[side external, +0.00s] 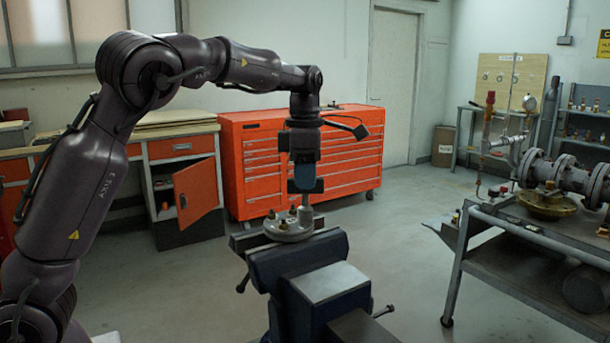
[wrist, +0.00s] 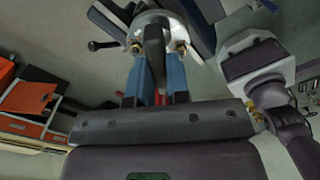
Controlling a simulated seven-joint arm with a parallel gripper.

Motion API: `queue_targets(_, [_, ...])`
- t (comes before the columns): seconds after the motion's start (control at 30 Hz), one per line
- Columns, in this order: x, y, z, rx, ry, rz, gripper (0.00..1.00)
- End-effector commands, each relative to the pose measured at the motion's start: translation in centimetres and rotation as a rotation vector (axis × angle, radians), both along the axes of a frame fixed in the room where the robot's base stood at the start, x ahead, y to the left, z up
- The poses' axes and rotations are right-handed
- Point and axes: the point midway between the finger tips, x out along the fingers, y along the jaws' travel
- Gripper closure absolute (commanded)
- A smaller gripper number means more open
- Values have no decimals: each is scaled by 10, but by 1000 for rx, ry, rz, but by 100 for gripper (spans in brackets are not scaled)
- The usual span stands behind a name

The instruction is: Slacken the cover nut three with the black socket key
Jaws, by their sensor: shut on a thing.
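The valve cover (side external: 283,232) is a pale round flange clamped on top of the vise. Brass nuts (side external: 271,214) stand on it; which one is nut three I cannot tell. My gripper (side external: 306,188) points straight down over the right part of the cover, its blue fingers shut on the socket key. The key (wrist: 154,50) shows as a dark upright shape between the fingers in the wrist view, reaching down to the cover (wrist: 160,18). Two brass nuts (wrist: 181,47) flank it there. The key's lower end is hidden, so I cannot tell whether it sits on a nut.
The blue-grey vise (side external: 310,275) stands below, with a handle at its left. A steel cart (side external: 520,240) with flanged valve parts (side external: 560,175) is at the right. A red tool cabinet (side external: 300,165) stands behind. Floor between vise and cart is clear.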

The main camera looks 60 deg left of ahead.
Motion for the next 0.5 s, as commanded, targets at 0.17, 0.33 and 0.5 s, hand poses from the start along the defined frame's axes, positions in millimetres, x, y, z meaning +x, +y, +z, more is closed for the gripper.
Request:
queue_targets(0.17, [0,-1,0,-1,-1,25,100])
queue_targets(0.33, [0,-1,0,-1,-2,100,100])
queue_targets(0.5, [0,-1,0,-1,-2,103,100])
